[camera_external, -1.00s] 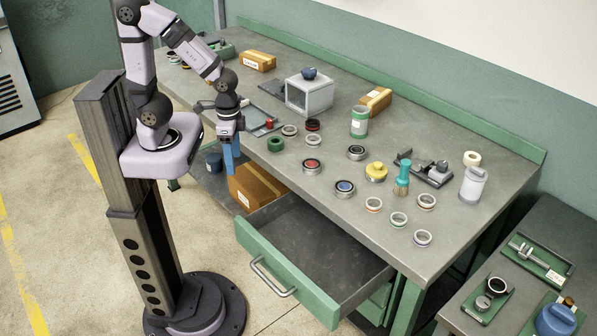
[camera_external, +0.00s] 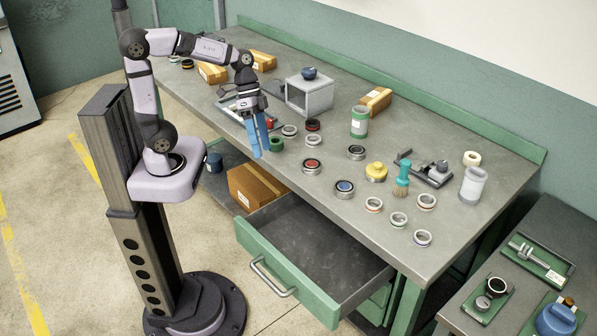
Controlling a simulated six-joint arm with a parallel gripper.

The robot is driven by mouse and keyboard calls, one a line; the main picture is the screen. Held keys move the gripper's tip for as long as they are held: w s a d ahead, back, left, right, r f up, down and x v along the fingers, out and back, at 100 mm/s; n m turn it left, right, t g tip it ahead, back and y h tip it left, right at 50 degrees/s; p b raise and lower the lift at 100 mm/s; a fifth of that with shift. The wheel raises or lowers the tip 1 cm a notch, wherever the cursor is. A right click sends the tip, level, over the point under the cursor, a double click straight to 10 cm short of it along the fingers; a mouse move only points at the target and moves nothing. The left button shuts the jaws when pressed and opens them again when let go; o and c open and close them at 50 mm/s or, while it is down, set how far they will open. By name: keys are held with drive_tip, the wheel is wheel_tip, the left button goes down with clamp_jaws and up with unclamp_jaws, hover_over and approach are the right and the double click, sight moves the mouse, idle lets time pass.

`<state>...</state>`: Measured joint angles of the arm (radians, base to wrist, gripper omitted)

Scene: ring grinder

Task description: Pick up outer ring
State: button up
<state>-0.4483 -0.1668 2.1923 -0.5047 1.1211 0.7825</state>
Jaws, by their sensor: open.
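Several rings lie spread over the grey workbench (camera_external: 330,225). One is a plain grey ring (camera_external: 289,131) and another is a grey ring (camera_external: 313,140) just right of it. A dark red ring (camera_external: 313,125) and a green ring (camera_external: 276,144) lie close by. Rings with red (camera_external: 312,166) and blue (camera_external: 345,187) centres lie farther right, and several pale rings lie near the front right. I cannot tell which one is the outer ring. My gripper (camera_external: 260,150), with blue fingers, is open and points down above the bench's front edge, just left of the green ring. It appears empty.
A grey box (camera_external: 309,95) with a dark blue item on top stands behind the rings. The open drawer (camera_external: 315,245) juts out below the front edge.

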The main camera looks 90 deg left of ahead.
sight(313, 138)
drive_tip(key=w+a+t+b, duration=0.1)
drive_tip(key=w+a+b, duration=0.1)
drive_tip(key=a, duration=0.1)
drive_tip(key=w+a+m+t+b, duration=0.1)
drive_tip(key=w+a+t+b, duration=0.1)
drive_tip(key=a, duration=0.1)
drive_tip(key=w+a+t+h+b, duration=0.1)
drive_tip(key=w+a+t+b, duration=0.1)
drive_tip(key=a, duration=0.1)
drive_tip(key=shift+w+a+f+m, duration=0.2)
drive_tip(key=shift+w+f+m, duration=0.05)
drive_tip(key=shift+m, duration=0.05)
drive_tip(key=a+t+b, duration=0.1)
drive_tip(key=a, duration=0.1)
drive_tip(key=w+a+m+t+b, duration=0.1)
drive_tip(key=a, duration=0.2)
drive_tip(key=a+t+b, duration=0.1)
drive_tip(key=a, duration=0.1)
drive_tip(key=shift+w+a+f+m+t+y, duration=0.2)
drive_tip(key=shift+w+a+m+t+y, duration=0.1)
drive_tip(key=shift+a, duration=0.1)
drive_tip(key=shift+f, duration=0.55)
drive_tip(key=shift+p+x, duration=0.5)
drive_tip(key=shift+x, duration=3.15)
drive_tip(key=shift+s+d+f, duration=0.1)
drive_tip(key=shift+s, duration=0.05)
drive_tip(key=c, duration=1.2)
